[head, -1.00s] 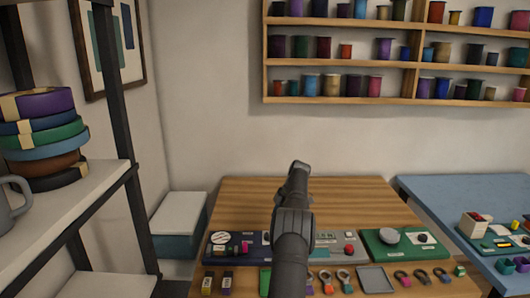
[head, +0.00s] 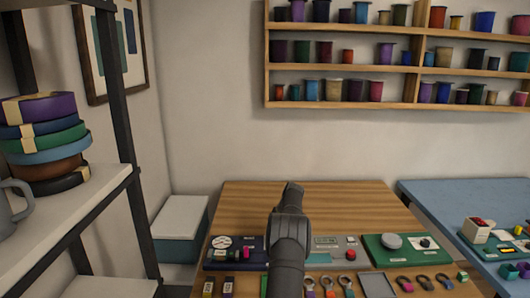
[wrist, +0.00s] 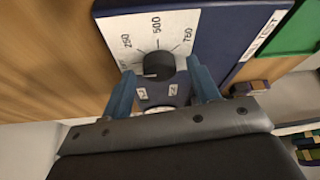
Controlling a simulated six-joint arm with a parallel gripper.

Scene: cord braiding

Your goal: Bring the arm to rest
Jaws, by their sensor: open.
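My gripper (wrist: 160,68) shows in the wrist view with its two blue-grey fingers apart and nothing gripped. A black dial knob (wrist: 159,65) on a white scale marked 250, 500 and 750 appears between and beyond the fingertips. Whether the fingers touch the knob I cannot tell. The scale is on a dark blue panel (wrist: 222,40) with a white label reading TEST. In the head view my arm (head: 288,240) rises from the bottom edge over the wooden table (head: 345,205), and it hides my gripper.
A green panel (head: 408,259) with a grey disc lies right of my arm. A grey tray (head: 377,285) and several shackle-like rings line the table front. A shelf with coloured rolls (head: 40,105) stands left. A blue table (head: 470,200) is at right. The table's back is bare.

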